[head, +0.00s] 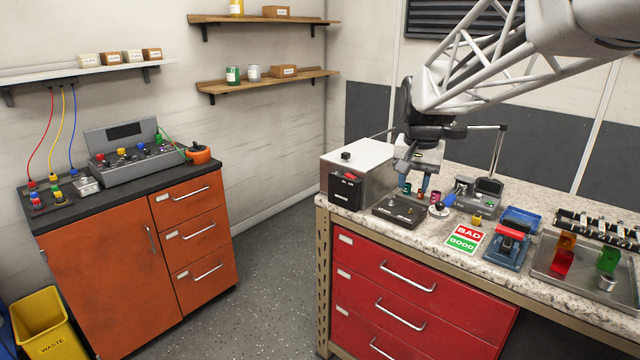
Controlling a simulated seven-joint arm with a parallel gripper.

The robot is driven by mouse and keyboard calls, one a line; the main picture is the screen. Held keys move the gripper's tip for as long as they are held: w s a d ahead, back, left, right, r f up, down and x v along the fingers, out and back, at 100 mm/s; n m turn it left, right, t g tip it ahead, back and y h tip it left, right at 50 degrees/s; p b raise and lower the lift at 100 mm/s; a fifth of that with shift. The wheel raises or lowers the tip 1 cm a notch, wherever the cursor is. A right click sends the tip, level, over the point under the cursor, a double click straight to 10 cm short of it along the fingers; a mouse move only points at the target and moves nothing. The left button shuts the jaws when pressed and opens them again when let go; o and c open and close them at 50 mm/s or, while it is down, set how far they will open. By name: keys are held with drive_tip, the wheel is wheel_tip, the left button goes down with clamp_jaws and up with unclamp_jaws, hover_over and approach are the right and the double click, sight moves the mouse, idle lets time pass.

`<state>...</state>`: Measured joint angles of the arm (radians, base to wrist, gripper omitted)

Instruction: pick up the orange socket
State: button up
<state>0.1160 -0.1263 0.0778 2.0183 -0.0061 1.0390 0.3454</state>
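I see nothing clearly held.
A grey box with a black battery-like block (345,190) stands left of my gripper, a dark flat plate (399,210) in front. A BAD/GOOD card (465,239), a blue-and-red device (508,246) and a metal tray (545,268) with coloured brackets lie to the right.

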drive_tip(key=w+d+f+m, duration=0.2)
drive_tip(key=w+d+f, duration=0.2)
drive_tip(key=w, duration=0.8)
drive_tip(key=w+d+f+m+g, duration=0.1)
drive_tip(key=w+d+f+m, duration=0.1)
drive_tip(key=w+d+f, duration=0.3)
drive_tip(key=w+d+f+m, duration=0.2)
drive_tip(key=w+d+f, duration=0.3)
drive_tip(key=w, duration=1.5)
drive_tip(key=shift+d+f+m+g, duration=0.15)
drive_tip(key=shift+d, duration=1.05)
drive_tip(key=shift+d+f+m+g, duration=0.1)
drive_tip(key=shift+d+m+g, duration=0.05)
drive_tip(key=shift+d, duration=1)
drive_tip(key=shift+w+d+f, duration=0.2)
drive_tip(key=shift+w+f, duration=0.05)
drive_tip(key=shift+w, duration=0.05)
drive_tip(key=shift+f, duration=1.3)
drive_tip(key=shift+s+a+f, duration=0.1)
drive_tip(key=shift+s+f, duration=0.05)
drive_tip(key=shift+f, duration=1.15)
drive_tip(key=shift+s+a+f, duration=0.1)
drive_tip(key=shift+f, duration=1.2)
